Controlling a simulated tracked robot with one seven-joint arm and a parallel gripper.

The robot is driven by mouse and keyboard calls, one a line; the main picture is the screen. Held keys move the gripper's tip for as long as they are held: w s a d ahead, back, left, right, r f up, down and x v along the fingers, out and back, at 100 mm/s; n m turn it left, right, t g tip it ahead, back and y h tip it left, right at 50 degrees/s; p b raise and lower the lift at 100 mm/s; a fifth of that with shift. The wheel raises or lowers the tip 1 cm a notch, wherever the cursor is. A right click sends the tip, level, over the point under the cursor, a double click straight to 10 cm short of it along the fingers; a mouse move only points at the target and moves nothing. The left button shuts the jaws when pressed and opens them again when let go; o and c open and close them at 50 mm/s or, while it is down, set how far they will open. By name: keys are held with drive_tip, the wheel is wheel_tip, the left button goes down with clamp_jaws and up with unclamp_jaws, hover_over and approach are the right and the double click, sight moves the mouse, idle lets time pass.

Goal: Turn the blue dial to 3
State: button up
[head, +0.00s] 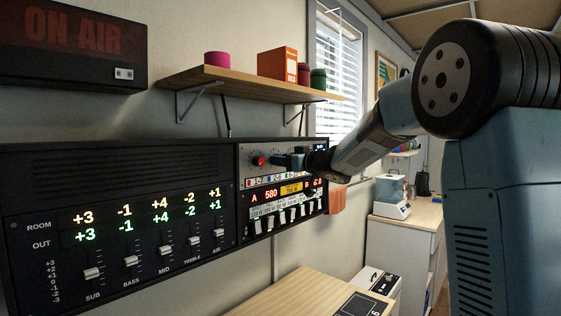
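My gripper (289,161) is at the upper part of the right-hand rack panel (246,213), reaching in from the right. A small blue shape shows at its fingertips. I cannot tell whether this is the blue dial or part of the fingers, and no other blue dial is plainly visible. A red dial (259,160) with tick marks around it sits just left of the fingertips. The gripper and wrist hide much of the panel's upper right. The fingers are too small to show whether they are open or shut, and the dial's setting cannot be read.
Below the gripper are lit displays (271,195) and several white switches (257,226). A slider panel (120,220) with numbers fills the left. A wooden shelf (235,80) with containers hangs above. A wooden table (285,297) stands below.

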drive_tip(key=c, duration=0.8)
drive_tip(key=shift+n, duration=2.8)
drive_tip(key=o, duration=1.1)
drive_tip(key=shift+c, duration=0.2)
drive_tip(key=shift+s, duration=0.1)
drive_tip(key=v, duration=1.3)
drive_tip(key=shift+s+d+f, duration=0.15)
drive_tip(key=shift+d+f, duration=0.15)
